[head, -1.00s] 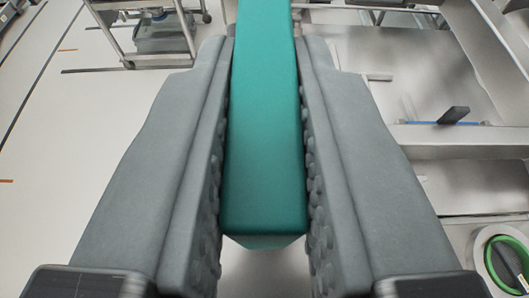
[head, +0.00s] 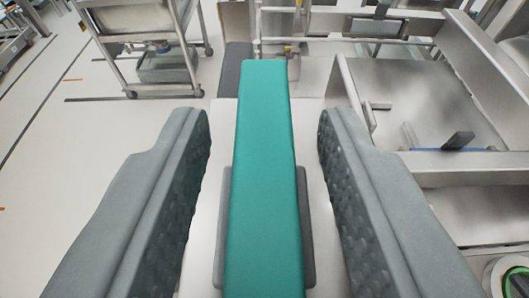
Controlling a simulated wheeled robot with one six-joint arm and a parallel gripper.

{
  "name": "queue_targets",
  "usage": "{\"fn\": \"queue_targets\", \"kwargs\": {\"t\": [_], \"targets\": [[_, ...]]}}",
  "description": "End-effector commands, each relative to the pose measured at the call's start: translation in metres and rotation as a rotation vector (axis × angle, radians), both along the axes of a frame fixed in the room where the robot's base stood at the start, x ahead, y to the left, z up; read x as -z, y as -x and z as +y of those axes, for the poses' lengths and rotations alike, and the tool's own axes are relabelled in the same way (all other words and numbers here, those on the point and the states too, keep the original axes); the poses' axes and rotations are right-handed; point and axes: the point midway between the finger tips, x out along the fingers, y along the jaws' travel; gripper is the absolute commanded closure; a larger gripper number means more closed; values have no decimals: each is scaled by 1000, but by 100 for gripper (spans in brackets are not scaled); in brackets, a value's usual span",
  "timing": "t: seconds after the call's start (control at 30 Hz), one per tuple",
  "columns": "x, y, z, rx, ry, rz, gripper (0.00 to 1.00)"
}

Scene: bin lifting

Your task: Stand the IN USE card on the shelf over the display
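A long teal block (head: 265,180), which I take to be the IN USE card seen from its edge, lies between the fingers of my gripper (head: 262,115). No lettering shows on it. A grey base (head: 308,230) shows on both sides of its lower part. Below is a pale flat surface (head: 318,190), possibly the shelf. My gripper is open, with a clear gap between each grey finger and the teal block. The near end of the block is cut off by the bottom edge. I cannot make out the display.
A metal frame with panels (head: 400,95) fills the right side, with a black part (head: 458,141) on a blue bar. A green ring (head: 517,282) is at the lower right. A wheeled metal cart (head: 145,40) stands on open pale floor at the upper left.

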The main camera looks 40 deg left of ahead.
Motion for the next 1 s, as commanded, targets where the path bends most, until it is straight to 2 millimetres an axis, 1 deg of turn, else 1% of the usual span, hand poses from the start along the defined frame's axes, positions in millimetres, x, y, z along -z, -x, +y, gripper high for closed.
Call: {"fn": "queue_targets", "kwargs": {"t": [0.23, 0.27, 0.37, 0.7, 0.8, 1.0], "targets": [[-5, 0, 0, 0, 0, -1, 64], [-5, 3, -2, 1, 0, -2, 64], [-9, 14, -10, 3, 0, -3, 64], [-28, 63, -47, 4, 0, -2, 64], [-32, 75, -56, 3, 0, 0, 64], [-38, 90, -65, 2, 0, 0, 64]]}}
